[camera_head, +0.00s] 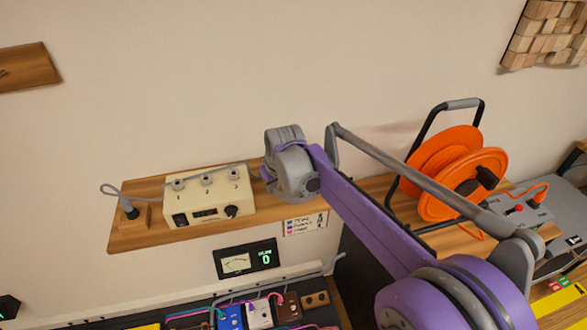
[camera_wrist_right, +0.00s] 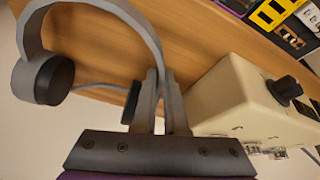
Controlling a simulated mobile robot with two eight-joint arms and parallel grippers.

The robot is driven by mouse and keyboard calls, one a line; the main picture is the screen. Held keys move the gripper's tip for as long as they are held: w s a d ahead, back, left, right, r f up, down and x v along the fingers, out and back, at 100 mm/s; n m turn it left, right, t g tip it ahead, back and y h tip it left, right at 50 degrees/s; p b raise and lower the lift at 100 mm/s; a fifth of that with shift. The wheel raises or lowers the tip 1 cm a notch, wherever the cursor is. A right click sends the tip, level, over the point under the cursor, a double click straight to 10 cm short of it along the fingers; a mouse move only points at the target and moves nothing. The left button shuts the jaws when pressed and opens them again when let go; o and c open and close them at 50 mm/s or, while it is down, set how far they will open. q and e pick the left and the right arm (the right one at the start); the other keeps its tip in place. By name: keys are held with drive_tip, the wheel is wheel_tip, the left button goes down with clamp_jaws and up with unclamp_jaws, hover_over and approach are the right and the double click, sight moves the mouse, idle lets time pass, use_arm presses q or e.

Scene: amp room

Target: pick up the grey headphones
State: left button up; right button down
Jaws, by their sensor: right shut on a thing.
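The grey headphones (camera_wrist_right: 35,42) show in the right wrist view, with a curved grey band and two dark-padded ear cups. My right gripper (camera_wrist_right: 163,85) has its fingers closed on the band side, beside the nearer ear cup (camera_wrist_right: 132,100). The other cup hangs free at the left of that view. In the head view my right wrist (camera_head: 290,170) is over the wooden shelf, right of the cream box, and mostly hides the headphones. My left gripper is not in view.
The cream headphone amp (camera_head: 208,197), with knob and sockets, stands on the wooden shelf (camera_head: 150,235) close beside the gripper; it also shows in the wrist view (camera_wrist_right: 235,95). A grey cable runs past it to a plug stand (camera_head: 130,210). An orange cable reel (camera_head: 465,170) stands right.

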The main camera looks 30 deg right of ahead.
idle(0.7)
wheel_tip(320, 180, up, 10)
drive_tip(key=shift+p, duration=0.3)
idle(0.6)
drive_tip(key=shift+s, duration=0.1)
